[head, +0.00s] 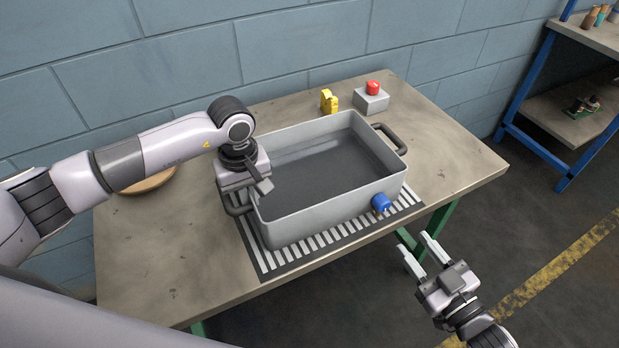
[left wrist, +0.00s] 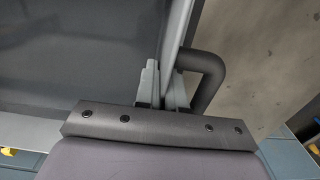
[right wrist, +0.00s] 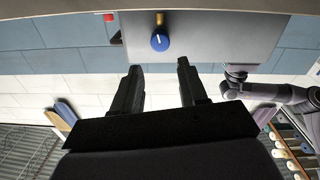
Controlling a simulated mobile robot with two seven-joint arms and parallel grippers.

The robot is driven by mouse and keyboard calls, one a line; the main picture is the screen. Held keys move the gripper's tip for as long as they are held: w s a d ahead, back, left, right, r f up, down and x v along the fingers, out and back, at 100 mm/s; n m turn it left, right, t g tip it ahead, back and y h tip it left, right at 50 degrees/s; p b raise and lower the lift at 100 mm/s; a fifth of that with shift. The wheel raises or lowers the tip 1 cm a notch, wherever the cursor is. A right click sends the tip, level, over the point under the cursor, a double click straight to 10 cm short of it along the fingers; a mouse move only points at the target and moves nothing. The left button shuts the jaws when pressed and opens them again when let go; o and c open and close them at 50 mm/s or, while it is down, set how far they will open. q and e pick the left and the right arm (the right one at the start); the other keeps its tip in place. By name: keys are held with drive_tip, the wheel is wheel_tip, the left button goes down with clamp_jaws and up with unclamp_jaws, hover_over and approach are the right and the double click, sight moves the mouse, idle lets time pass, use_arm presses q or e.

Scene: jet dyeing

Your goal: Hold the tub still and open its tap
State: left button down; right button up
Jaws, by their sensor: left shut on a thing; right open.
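The grey tub (head: 310,213) is an open rectangular basin on a striped mat (head: 300,255) on the workbench. Its tap has a blue knob (head: 381,203) on the front wall, near the right end. The knob (right wrist: 160,41) also shows in the right wrist view, with a white mark on it. My left gripper (head: 258,180) is shut on the tub's left wall. In the left wrist view its fingers (left wrist: 163,85) straddle the rim beside the dark handle (left wrist: 208,75). My right gripper (head: 416,245) is open and empty, in front of the bench, apart from the knob.
Behind the tub are a yellow object (head: 328,101) and a grey box with a red button (head: 371,98). A round wooden disc (head: 150,183) lies at the left. A blue shelf rack (head: 545,100) stands at the right. The space in front of the knob is clear.

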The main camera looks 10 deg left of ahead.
sight(385, 209)
drive_tip(key=o, duration=0.3)
drive_tip(key=shift+o, duration=0.2)
drive_tip(key=shift+s, duration=0.1)
drive_tip(key=shift+m, duration=0.8)
drive_tip(key=x, duration=1)
drive_tip(key=shift+f, duration=0.15)
drive_tip(key=c, duration=1.1)
